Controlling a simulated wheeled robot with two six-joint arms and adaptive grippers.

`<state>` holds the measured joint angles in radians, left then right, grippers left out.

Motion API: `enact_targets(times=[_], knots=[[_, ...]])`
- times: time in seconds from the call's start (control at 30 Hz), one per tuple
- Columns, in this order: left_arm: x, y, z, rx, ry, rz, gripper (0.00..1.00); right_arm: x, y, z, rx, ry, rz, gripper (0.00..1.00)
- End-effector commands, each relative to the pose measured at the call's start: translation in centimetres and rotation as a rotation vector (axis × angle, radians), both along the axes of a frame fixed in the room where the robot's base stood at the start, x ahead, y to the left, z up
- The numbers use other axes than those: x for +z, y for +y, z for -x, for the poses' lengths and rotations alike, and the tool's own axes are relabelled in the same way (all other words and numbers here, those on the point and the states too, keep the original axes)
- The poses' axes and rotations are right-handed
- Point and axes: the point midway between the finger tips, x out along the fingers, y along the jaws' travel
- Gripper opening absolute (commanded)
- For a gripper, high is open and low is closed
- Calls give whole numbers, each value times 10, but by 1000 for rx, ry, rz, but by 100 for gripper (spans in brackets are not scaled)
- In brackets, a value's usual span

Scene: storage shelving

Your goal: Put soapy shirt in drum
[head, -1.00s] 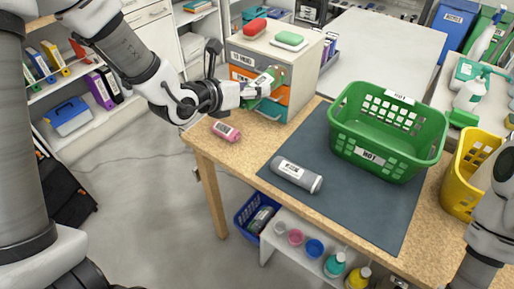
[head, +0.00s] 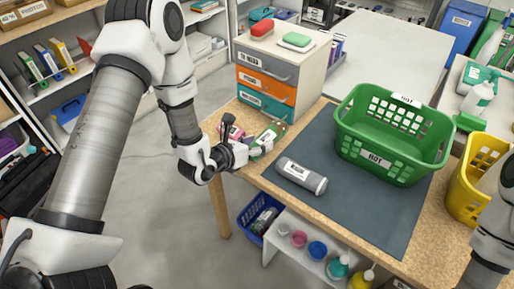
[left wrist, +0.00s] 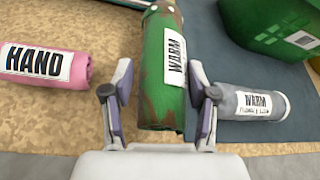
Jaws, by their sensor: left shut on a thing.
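My left gripper (head: 241,153) is shut on a rolled green cloth with brown stains (head: 267,139). In the left wrist view, this green roll (left wrist: 160,60) has a WARM label and sits between the fingers, over the left part of the table. A pink roll (head: 229,129) with a HAND label lies on the wood, left of the green one. A grey roll (head: 301,176) with a WARM label lies on the dark mat. I cannot tell which roll is the soapy shirt. No drum can be made out. My right arm shows at the right edge, its gripper out of frame.
A green basket labelled HOT (head: 388,166) stands on the dark mat (head: 345,215). A yellow basket (head: 464,205) is at the right. A small drawer unit (head: 264,95) stands at the table's back left. A blue bin (head: 248,217) is below the front edge.

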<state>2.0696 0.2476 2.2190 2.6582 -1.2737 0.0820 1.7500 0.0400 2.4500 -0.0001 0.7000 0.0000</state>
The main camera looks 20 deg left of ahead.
Motion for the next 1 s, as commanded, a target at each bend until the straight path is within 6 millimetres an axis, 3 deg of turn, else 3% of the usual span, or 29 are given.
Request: enact_targets(times=[0.1,0.47,0.5,0.53,0.57,0.93,1.0], knots=[[-19,0,0,-2,0,-1,17,1,0,0,0,0,0,40],[-25,0,0,-1,-1,1,17,-4,0,0,0,0,0,40],[-24,0,0,0,0,0,68,-3,0,0,0,0,0,40],[-23,0,0,0,0,0,79,-3,0,0,0,0,0,40],[-23,0,0,0,0,0,83,-3,0,0,0,0,0,40],[-17,0,0,0,0,0,83,4,0,0,0,0,0,40],[-17,4,7,4,1,3,83,0,0,0,0,0,0,40]])
